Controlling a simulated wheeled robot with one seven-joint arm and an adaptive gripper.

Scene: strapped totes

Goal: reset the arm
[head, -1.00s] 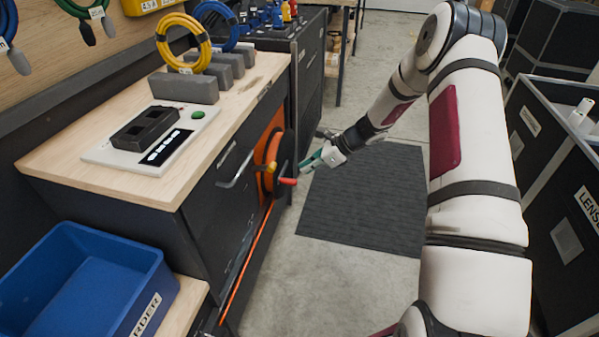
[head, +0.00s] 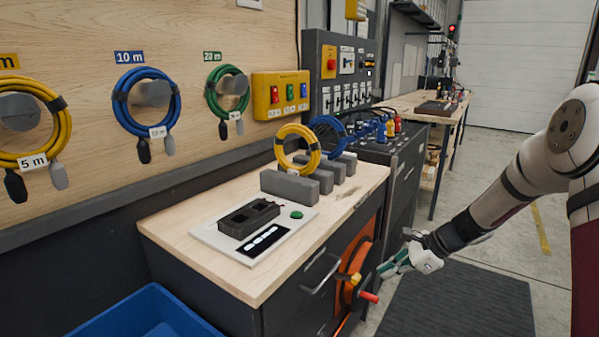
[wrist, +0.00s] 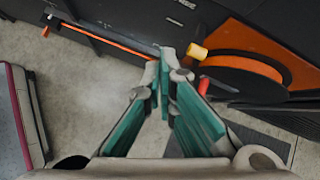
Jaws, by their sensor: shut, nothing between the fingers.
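My gripper (head: 385,268) has green-sided fingers and is shut and empty. In the head view it hangs just right of the bench front, beside an orange reel (head: 357,262) on the bench's side. In the wrist view the gripper (wrist: 164,60) has its fingertips together near the orange reel (wrist: 245,58). A yellow knob (wrist: 197,51) and a red handle (wrist: 203,86) are just right of the fingertips. I cannot tell whether the fingertips touch anything. My arm reaches in from the right of the head view.
The wooden bench (head: 200,255) holds a white panel with a black block (head: 248,218) and grey slotted blocks (head: 290,187) with cable coils. A blue tote (head: 150,315) is at lower left. A dark mat (head: 460,305) lies on open floor at right.

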